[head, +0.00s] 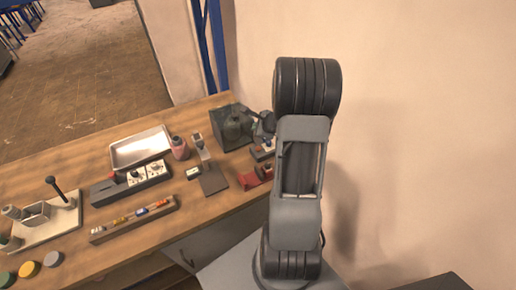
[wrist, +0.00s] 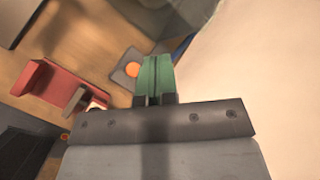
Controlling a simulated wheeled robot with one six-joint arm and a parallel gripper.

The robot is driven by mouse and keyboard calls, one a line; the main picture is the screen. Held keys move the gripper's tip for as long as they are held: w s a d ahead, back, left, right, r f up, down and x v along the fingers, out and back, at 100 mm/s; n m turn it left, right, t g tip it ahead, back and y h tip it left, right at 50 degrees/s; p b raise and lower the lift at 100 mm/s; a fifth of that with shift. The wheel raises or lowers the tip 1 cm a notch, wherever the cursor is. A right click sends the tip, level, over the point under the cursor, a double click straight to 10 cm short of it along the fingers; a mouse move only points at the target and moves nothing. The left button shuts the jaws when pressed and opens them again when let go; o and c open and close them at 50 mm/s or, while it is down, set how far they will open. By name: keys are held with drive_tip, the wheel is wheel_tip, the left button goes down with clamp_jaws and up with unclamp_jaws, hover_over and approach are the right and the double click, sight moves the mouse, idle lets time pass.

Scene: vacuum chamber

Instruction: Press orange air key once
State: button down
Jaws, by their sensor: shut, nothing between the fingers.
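The orange air key (wrist: 132,69) is a small round orange button on a grey block (wrist: 121,78) in the wrist view. It lies just left of my gripper (wrist: 156,62), whose green fingers are closed together and empty. The fingertips appear beside the button in the picture; I cannot tell the height between them. In the head view my arm stands over the right end of the bench, and I cannot make out the orange key there.
A red bracket (wrist: 52,84) stands left of the key in the wrist view. The wooden bench (head: 150,238) also holds a metal tray (head: 140,147), a dark box (head: 229,127), a switch unit (head: 130,183) and a rack (head: 133,219). A pale wall (head: 420,120) rises behind my arm.

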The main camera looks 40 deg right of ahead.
drive_tip(key=shift+f, duration=0.1)
drive_tip(key=b, duration=0.6)
hover_over(258, 149)
wheel_tip(258, 149, down, 8)
drive_tip(key=shift+a+r, duration=0.1)
drive_tip(key=shift+r, duration=0.15)
drive_tip(key=shift+f+b, duration=0.55)
drive_tip(key=shift+b, duration=0.05)
drive_tip(key=shift+f+b, duration=0.25)
drive_tip(key=shift+b, duration=0.1)
idle(1.1)
drive_tip(key=shift+f+b, duration=0.2)
drive_tip(key=shift+b, duration=0.1)
drive_tip(key=shift+f+b, duration=0.45)
drive_tip(key=shift+b, duration=0.15)
idle(0.8)
drive_tip(key=shift+r, duration=0.15)
idle(0.3)
drive_tip(key=shift+r+p, duration=0.6)
drive_tip(key=shift+r, duration=0.15)
drive_tip(key=shift+r, duration=0.1)
